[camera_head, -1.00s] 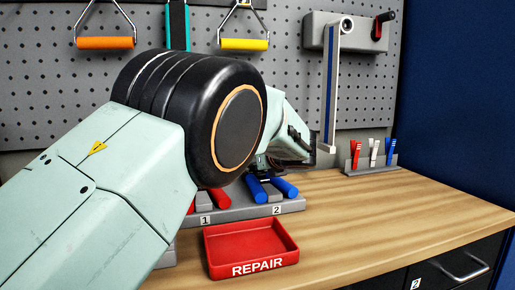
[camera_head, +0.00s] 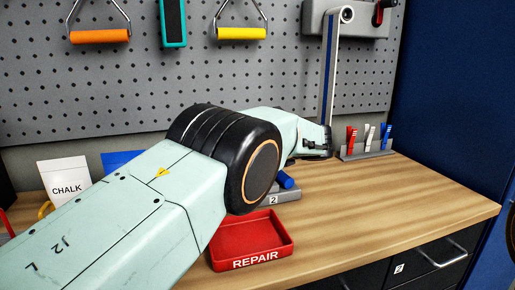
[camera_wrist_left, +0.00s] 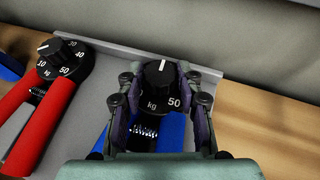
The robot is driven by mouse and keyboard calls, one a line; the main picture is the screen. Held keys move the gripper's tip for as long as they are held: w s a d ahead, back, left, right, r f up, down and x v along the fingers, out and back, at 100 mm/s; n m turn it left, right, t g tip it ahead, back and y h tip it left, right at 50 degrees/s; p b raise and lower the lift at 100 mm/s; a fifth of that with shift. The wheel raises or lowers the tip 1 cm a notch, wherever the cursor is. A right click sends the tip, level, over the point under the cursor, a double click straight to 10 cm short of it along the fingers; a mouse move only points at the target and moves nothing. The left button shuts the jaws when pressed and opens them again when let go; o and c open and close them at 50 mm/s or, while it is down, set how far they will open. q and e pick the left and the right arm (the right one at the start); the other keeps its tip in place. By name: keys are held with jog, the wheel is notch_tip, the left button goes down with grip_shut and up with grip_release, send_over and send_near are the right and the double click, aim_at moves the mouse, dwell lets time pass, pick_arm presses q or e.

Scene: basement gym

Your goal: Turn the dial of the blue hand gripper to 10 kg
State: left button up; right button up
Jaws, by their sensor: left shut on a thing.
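In the left wrist view the blue hand gripper (camera_wrist_left: 173,130) lies on a grey holder, with its black dial (camera_wrist_left: 158,76) at the top. The dial's white pointer line points up in the picture. I can read "kg" and "50" on its face; other numbers are hidden by my fingers. My left gripper (camera_wrist_left: 160,90) is shut on the dial, one finger on each side. In the head view a blue handle end (camera_head: 287,180) shows behind my arm, above the label "2"; my fingertips are hidden there. My right gripper is not in view.
A red hand gripper (camera_wrist_left: 45,100) with its own dial lies left of the blue one. A red REPAIR tray (camera_head: 250,264) stands in front of the holder (camera_head: 286,195). A clip rack (camera_head: 368,150) stands at the back right. The wooden top (camera_head: 400,205) is clear on the right.

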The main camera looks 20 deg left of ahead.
pick_arm(q)
jog(key=shift+f, duration=0.1)
jog(key=o, duration=1.2)
jog(key=shift+r, duration=0.2)
notch_tip(320, 180, up, 10)
jog(key=shift+f, duration=0.15)
